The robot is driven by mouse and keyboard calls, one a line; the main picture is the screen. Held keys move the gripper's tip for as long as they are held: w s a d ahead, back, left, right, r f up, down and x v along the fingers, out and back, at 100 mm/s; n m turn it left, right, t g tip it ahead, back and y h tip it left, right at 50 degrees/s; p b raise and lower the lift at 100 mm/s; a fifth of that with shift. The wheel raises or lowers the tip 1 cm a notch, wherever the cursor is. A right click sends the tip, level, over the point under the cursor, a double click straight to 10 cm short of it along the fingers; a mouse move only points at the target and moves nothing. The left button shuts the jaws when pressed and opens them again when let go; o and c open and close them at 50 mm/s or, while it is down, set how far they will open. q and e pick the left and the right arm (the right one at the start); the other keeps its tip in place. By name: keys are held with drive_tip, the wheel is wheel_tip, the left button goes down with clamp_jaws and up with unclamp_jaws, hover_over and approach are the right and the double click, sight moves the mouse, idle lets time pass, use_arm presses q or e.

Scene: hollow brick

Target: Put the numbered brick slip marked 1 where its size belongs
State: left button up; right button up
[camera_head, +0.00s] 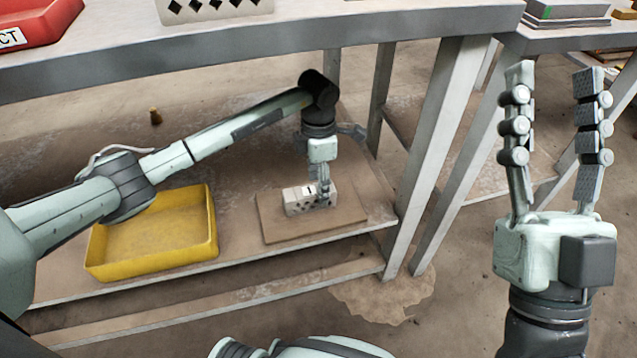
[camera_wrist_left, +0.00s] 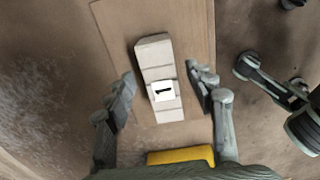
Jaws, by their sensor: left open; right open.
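The brick slip marked 1 (camera_head: 297,200) lies on a brown board (camera_head: 269,225) on the lower shelf in the head view. It is pale grey with holes along its side and a white label with a black 1. In the left wrist view the slip (camera_wrist_left: 153,62) lies lengthwise between the fingers of my left gripper (camera_wrist_left: 166,88). That gripper is open, with a finger on each side of the slip; in the head view it (camera_head: 324,184) points down at the slip and hides part of it. My right gripper (camera_head: 549,85) is open, empty and pointing up at the right.
A yellow tray (camera_head: 213,225) stands left of the board on the shelf and looks empty. The upper bench (camera_head: 200,62) spans above, with a red bin (camera_head: 40,20) and a pale block with diamond holes (camera_head: 215,8). A metal leg (camera_head: 440,140) stands right of the board.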

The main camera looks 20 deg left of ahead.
use_arm(q)
wheel_tip(320, 180, up, 7)
drive_tip(key=shift+f+p, duration=0.15)
drive_tip(key=shift+p, duration=0.3)
use_arm(e)
drive_tip(key=shift+w+a+f+g, duration=0.25)
drive_tip(key=shift+w+f+g, duration=0.1)
drive_tip(key=shift+f+g, duration=0.1)
drive_tip(key=shift+w+a+f+g, duration=0.2)
drive_tip(key=shift+w+f+g, duration=0.1)
drive_tip(key=shift+f+g, duration=0.15)
